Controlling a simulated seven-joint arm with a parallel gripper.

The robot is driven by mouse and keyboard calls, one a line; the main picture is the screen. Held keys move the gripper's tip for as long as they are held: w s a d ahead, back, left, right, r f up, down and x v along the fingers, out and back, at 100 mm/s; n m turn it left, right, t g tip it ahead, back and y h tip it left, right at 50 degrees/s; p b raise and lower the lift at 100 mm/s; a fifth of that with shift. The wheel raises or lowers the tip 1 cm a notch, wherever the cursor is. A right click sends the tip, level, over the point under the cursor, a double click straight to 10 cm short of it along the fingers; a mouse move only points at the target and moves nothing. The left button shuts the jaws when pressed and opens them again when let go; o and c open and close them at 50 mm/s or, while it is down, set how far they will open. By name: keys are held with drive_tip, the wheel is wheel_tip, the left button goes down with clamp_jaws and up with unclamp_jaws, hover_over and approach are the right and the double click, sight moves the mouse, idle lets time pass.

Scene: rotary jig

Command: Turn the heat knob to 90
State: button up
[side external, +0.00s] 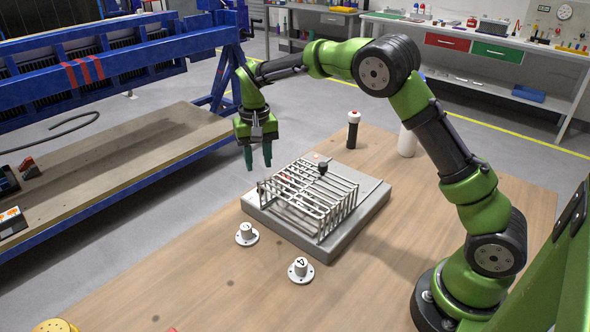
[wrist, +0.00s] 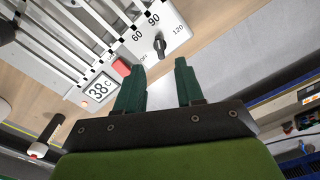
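The heat knob (wrist: 159,44) is a small black knob on a light panel in the wrist view, with printed numbers 60, 90 and 120 around it. I cannot tell exactly which mark its pointer is on. My gripper (wrist: 161,68) is open, its two green fingers apart with nothing between them; the knob shows just beyond the fingertips. In the side view my gripper (side external: 259,168) hangs above the far left edge of the grey jig box (side external: 370,210), apart from it. The knob cannot be made out in the side view.
A display (wrist: 100,89) reads 38 C beside a red switch (wrist: 122,66). A metal rack (side external: 315,195) with a black handle knob (side external: 322,168) covers the jig.

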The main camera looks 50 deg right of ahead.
wheel_tip(320, 180, up, 10)
idle(0.3)
drive_tip(key=s+a+r+n+t+y, duration=0.1)
drive_tip(key=s+t, duration=0.2)
drive_tip(key=s, duration=1.1)
drive_tip(key=s+a+r+n+t+y, duration=0.1)
drive_tip(key=s+t, duration=0.3)
drive_tip(key=s, duration=0.9)
drive_tip(key=shift+s+a+r, duration=0.25)
drive_tip(key=shift+s+r, duration=0.05)
drive_tip(key=shift+s, duration=0.1)
